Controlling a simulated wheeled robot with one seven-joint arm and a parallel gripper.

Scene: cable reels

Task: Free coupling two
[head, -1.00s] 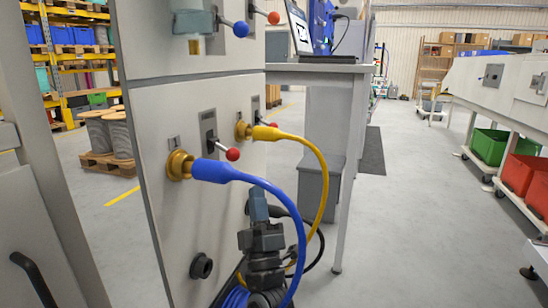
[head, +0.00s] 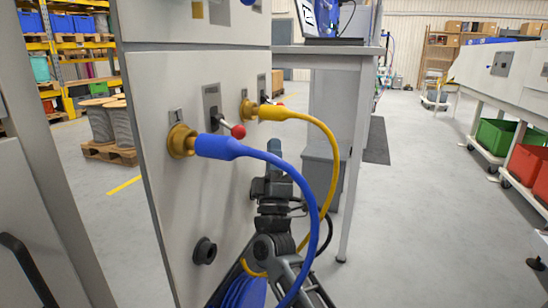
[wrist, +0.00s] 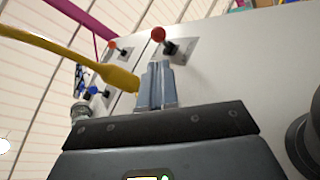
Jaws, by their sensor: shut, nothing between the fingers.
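A grey panel carries two brass couplings. A blue plug and cable (head: 214,147) sit in the nearer coupling (head: 181,141). A yellow plug and cable (head: 274,113) sit in the farther coupling (head: 249,110); the yellow plug also shows in the wrist view (wrist: 118,76). A red-knobbed lever (head: 238,131) stands beside the blue plug, and another (head: 279,103) is partly hidden behind the yellow one. I cannot read the coupling labels. My gripper (head: 274,148) is shut and empty, below the yellow plug. In the wrist view its fingertips (wrist: 157,72) point up beneath a red-knobbed lever (wrist: 158,36).
A dark empty socket (head: 204,251) sits low on the panel. A grey bench (head: 325,58) with a laptop stands behind. Open floor lies to the right, before a rack with green (head: 500,137) and red bins.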

